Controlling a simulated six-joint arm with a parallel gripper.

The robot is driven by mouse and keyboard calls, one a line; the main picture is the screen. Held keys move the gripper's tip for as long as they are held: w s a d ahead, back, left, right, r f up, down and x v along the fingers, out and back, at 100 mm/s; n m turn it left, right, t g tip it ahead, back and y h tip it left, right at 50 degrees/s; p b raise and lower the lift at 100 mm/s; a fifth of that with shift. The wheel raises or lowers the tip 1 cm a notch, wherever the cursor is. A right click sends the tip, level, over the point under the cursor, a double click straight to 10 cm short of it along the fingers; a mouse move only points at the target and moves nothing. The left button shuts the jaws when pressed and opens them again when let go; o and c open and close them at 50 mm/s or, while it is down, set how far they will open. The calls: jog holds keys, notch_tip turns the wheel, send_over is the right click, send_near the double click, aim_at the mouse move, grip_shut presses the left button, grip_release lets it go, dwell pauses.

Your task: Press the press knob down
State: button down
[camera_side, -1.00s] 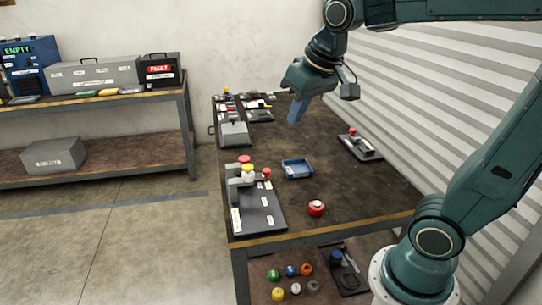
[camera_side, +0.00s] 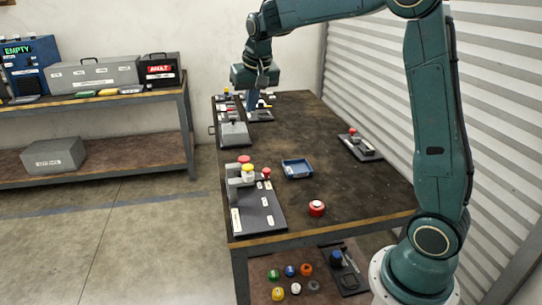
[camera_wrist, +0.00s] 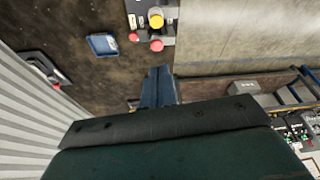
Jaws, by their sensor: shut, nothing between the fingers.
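A grey press-like fixture (camera_side: 240,186) stands on a dark base plate (camera_side: 262,215) at the table's front left. It carries a red knob (camera_side: 244,159), a yellow knob (camera_side: 247,168) and a smaller red knob (camera_side: 266,173). I cannot tell which is the press knob. In the wrist view the yellow knob (camera_wrist: 156,20) and two red knobs, one at the edge (camera_wrist: 156,46) and one beside it (camera_wrist: 134,37), lie beyond my fingertips. My gripper (camera_side: 252,110) is shut and empty over the table's far left end, well apart from the fixture. Its blue fingers (camera_wrist: 157,72) also show in the wrist view.
A blue tray (camera_side: 298,169) and a red round piece (camera_side: 317,208) lie on the table. A black fixture with a red knob (camera_side: 352,131) stands at the right edge. A grey box (camera_side: 235,134) and small parts line the far left. The table's middle is clear.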

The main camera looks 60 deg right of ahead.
jog(key=w+d+f+m, duration=0.2)
jog(key=w+d+f, duration=0.4)
jog(key=w+f, duration=0.2)
jog(key=shift+d+g+h, duration=0.3)
jog(key=shift+g, duration=0.1)
jog(key=shift+f, duration=0.25)
send_near(245, 159)
jog(key=x, duration=0.5)
jog(key=shift+w+d+f, duration=0.15)
jog(key=shift+w+d, duration=0.3)
jog(key=shift+f, duration=0.55)
jog(key=shift+f, duration=1)
